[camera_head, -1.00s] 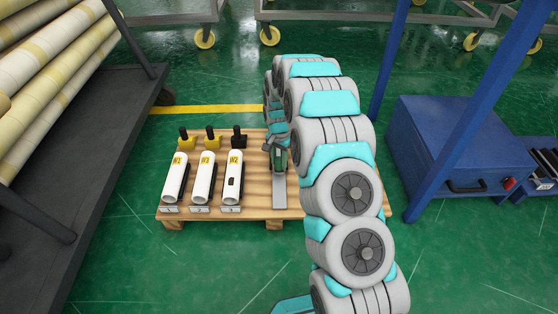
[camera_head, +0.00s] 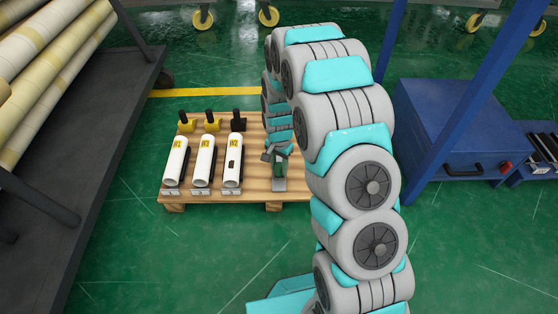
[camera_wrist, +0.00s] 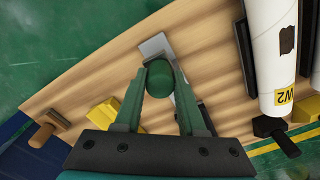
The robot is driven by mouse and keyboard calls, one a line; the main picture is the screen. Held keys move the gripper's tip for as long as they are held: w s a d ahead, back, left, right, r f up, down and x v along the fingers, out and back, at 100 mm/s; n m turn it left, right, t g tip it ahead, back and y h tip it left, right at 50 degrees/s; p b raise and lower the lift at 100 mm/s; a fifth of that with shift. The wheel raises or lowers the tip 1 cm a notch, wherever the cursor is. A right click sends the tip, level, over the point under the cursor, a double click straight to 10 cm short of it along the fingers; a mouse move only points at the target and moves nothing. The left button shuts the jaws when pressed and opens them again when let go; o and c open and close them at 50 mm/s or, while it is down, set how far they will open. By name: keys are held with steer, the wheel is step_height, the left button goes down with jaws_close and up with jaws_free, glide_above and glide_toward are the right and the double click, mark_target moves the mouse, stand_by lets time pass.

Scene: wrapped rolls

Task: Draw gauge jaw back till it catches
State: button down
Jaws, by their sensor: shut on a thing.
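The gauge is a narrow grey metal bar on the wooden pallet, right of the white rolls; its near end (camera_head: 279,186) shows at the pallet's front edge. In the wrist view its bare grey end (camera_wrist: 155,46) sticks out past my fingers. My gripper (camera_head: 279,170) is low over the bar near that end. In the wrist view my gripper (camera_wrist: 160,73) has its two green fingers on either side of a round green knob (camera_wrist: 160,82) and is shut on it. The jaw under the knob and any catch are hidden by my fingers and arm.
Three white wrapped rolls (camera_head: 204,160) with yellow labels lie left of the gauge on the pallet (camera_head: 250,203). Yellow and black blocks (camera_head: 212,122) stand behind them. A dark rack (camera_head: 75,140) is at left, a blue cabinet (camera_head: 450,125) at right. Green floor in front is clear.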

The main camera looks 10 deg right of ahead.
steer(key=shift+s, duration=0.35)
steer(key=c, duration=0.5)
jaws_free()
steer(key=shift+a, duration=0.1)
steer(key=shift+w, duration=0.1)
steer(key=shift+r, duration=0.1)
step_height(320, 180, up, 8)
steer(key=shift+f+p, duration=0.15)
steer(key=shift+p, duration=0.3)
